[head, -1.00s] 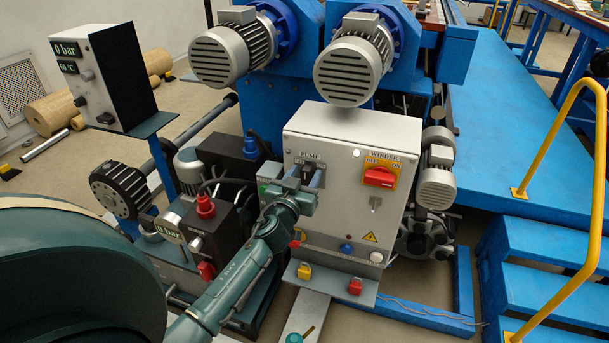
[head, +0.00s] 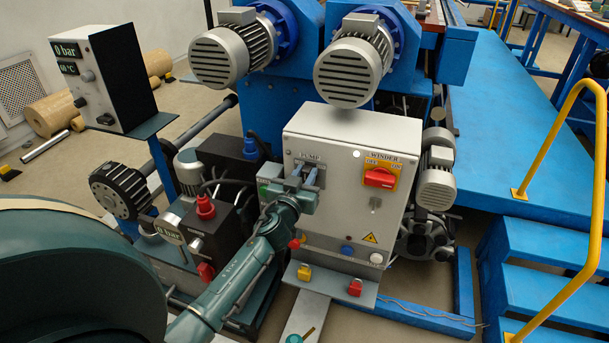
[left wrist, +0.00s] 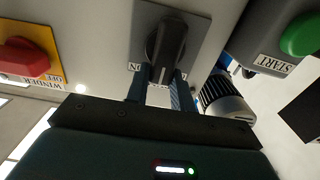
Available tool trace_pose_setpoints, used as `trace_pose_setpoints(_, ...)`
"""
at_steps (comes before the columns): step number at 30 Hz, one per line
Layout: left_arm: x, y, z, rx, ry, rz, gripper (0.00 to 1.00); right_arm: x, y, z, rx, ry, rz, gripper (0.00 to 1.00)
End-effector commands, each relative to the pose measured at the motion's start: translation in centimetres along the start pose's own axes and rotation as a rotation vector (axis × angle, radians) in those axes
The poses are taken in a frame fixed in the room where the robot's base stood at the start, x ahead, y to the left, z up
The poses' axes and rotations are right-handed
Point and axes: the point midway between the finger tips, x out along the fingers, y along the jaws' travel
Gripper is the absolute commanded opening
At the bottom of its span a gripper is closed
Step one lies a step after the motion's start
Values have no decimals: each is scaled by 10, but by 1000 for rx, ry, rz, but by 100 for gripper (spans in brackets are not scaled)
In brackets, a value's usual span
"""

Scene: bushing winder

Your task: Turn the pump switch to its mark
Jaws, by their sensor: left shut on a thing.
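The pump switch (left wrist: 166,45) is a black knob on a grey plate, seen upside down in the left wrist view. A label (left wrist: 134,67) reading ON shows beside the plate. My left gripper (head: 305,177) is at the pump switch on the grey control box (head: 343,140), under the PUMP label (head: 311,156). Its two fingers (left wrist: 160,83) are shut on the knob, one on each side. In the head view the fingers hide most of the knob. I cannot make out the mark.
The red winder switch (head: 379,178) on its orange plate is right of the pump switch. A green start button (left wrist: 300,35) is close by in the wrist view. Padlocks (head: 304,273) sit on the ledge below. A yellow handrail (head: 566,190) stands at right.

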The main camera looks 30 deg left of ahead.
Motion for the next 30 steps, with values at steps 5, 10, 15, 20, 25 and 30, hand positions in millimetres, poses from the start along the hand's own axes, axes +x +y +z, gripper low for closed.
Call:
trace_pose_setpoints(5,0,1,0,16,0,0,1,0,0,0,-1,0,0,36)
trace_pose_setpoints(10,0,2,1,77,0,0,1,0,0,1,-2,0,0,36)
trace_pose_setpoints(15,0,6,1,191,0,0,1,1,0,2,-4,-3,0,36)
trace_pose_setpoints(20,0,9,2,334,0,1,1,1,0,5,-7,-7,-1,36)
trace_pose_setpoints(25,0,13,4,496,0,1,1,3,-1,7,-12,-10,-4,36)
trace_pose_setpoints(30,0,17,7,659,0,1,1,4,-2,8,-19,-11,-7,36)
